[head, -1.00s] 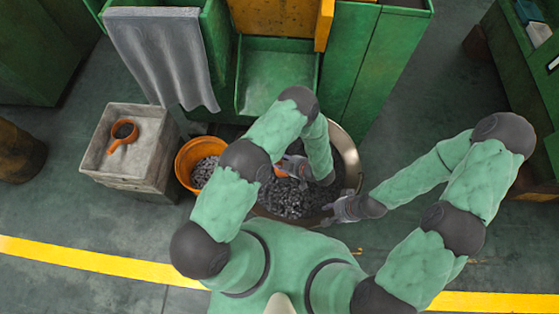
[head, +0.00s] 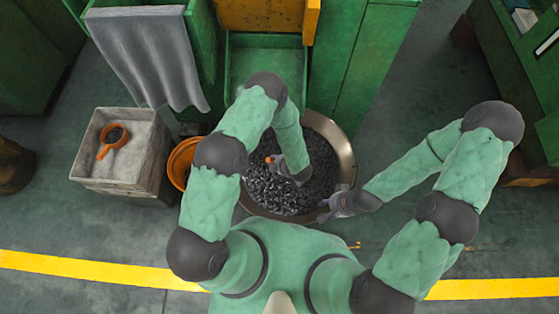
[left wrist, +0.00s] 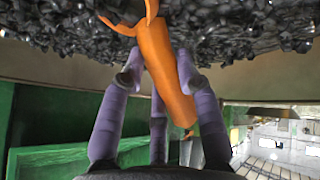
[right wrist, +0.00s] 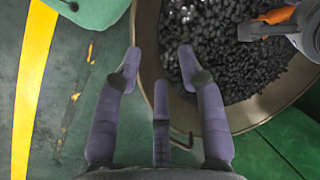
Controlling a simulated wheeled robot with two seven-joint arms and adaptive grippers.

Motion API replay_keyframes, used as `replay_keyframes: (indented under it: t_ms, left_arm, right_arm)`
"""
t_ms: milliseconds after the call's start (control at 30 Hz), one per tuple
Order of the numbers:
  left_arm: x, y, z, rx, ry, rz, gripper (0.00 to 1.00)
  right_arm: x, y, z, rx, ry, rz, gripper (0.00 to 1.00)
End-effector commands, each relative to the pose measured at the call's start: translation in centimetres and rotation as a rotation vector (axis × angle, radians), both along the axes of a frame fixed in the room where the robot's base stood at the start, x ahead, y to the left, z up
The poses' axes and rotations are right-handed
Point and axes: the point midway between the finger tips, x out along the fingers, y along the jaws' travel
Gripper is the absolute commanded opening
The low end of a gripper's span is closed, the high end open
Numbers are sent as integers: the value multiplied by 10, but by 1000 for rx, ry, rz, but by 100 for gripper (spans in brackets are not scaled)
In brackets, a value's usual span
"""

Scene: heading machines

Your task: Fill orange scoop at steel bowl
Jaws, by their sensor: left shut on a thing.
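The steel bowl (head: 345,160) is wide, round and full of dark metal pieces (head: 285,190). My left gripper (head: 281,164) is over the pieces inside the rim. It is shut on the orange scoop's handle (left wrist: 165,70), which slants between the fingers in the left wrist view. The scoop's head is at the pieces, mostly out of sight; only a bit of orange (head: 268,159) shows in the head view. My right gripper (head: 332,206) is at the bowl's near right rim. Its fingers are apart and empty in the right wrist view (right wrist: 158,58), with the rim behind them.
A second orange ladle-like scoop (head: 108,144) lies in a grey box (head: 85,160) at the left. An orange bucket (head: 178,165) stands between box and bowl, partly hidden by my left arm. Green machines with a chute (head: 262,65) stand behind. Floor is clear at right.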

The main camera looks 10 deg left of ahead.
Motion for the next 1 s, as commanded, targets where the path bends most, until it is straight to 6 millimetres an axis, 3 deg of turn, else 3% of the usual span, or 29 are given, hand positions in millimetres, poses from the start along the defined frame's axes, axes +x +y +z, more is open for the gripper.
replay_keyframes:
  t_ms: [167,1000]
  left_arm:
    - [-3,8,-7,-121,-46,4,0]
    - [-7,19,84,-233,-93,0,0]
  right_arm:
    - [0,0,-14,0,0,0,40]
    - [0,0,38,0,0,0,40]
